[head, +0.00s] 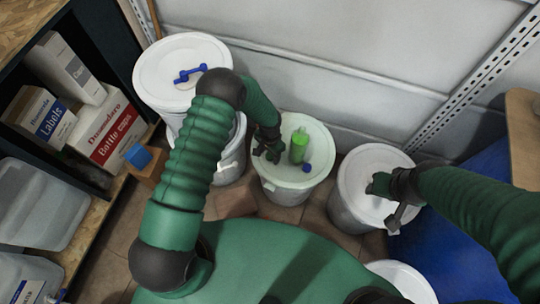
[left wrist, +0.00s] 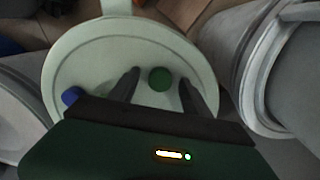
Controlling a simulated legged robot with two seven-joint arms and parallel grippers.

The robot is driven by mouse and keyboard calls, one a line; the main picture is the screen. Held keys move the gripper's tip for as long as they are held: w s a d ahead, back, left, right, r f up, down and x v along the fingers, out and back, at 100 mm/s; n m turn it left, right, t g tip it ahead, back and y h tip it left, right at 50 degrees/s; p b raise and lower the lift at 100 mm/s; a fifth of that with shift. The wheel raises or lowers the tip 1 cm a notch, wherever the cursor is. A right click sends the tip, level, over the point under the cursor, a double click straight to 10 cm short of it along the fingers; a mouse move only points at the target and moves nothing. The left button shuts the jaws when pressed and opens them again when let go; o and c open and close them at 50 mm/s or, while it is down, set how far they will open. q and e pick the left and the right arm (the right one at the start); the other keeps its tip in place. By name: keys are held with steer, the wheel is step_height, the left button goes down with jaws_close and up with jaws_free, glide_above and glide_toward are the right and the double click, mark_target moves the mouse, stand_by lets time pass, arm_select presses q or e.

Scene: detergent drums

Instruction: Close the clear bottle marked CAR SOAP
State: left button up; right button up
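A green bottle (head: 299,147) stands upright on the pale green-white drum lid (head: 275,183) in the middle of the head view. I cannot read a marking on it. A small blue cap (head: 306,167) lies on the lid close to the bottle's foot. My left gripper (head: 268,152) is low over the lid, left of the bottle. In the left wrist view its two fingers (left wrist: 160,80) are apart, with the round green bottle top (left wrist: 159,78) ahead between them, and the blue cap (left wrist: 71,96) at the left. My right gripper (head: 385,193) is over the right drum; its fingers are unclear.
A white lidded drum (head: 180,58) with a blue tool on top stands at the back left. Another white drum (head: 345,190) stands to the right, beside a blue drum (head: 440,250). A shelf with boxes (head: 105,128) is at the left. The wall is close behind.

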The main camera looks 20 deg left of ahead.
mark_target(269, 157)
arm_select(q)
jaws_close()
steer(key=shift+r, duration=0.1)
steer(key=shift+r, duration=0.3)
steer(key=r+p, duration=0.1)
steer(key=r, duration=0.2)
steer(key=shift+s+p, duration=0.35)
steer(key=shift+s, duration=0.05)
steer(key=s+d+r+p, duration=0.1)
steer(key=s+d+p, duration=0.1)
steer(key=s, duration=1.3)
arm_select(e)
steer(key=v, duration=0.2)
steer(key=w+v, duration=0.1)
steer(key=shift+s+r, duration=0.15)
steer(key=shift+r, duration=0.35)
arm_select(q)
steer(key=shift+r, duration=0.1)
arm_select(e)
steer(key=shift+o, duration=0.2)
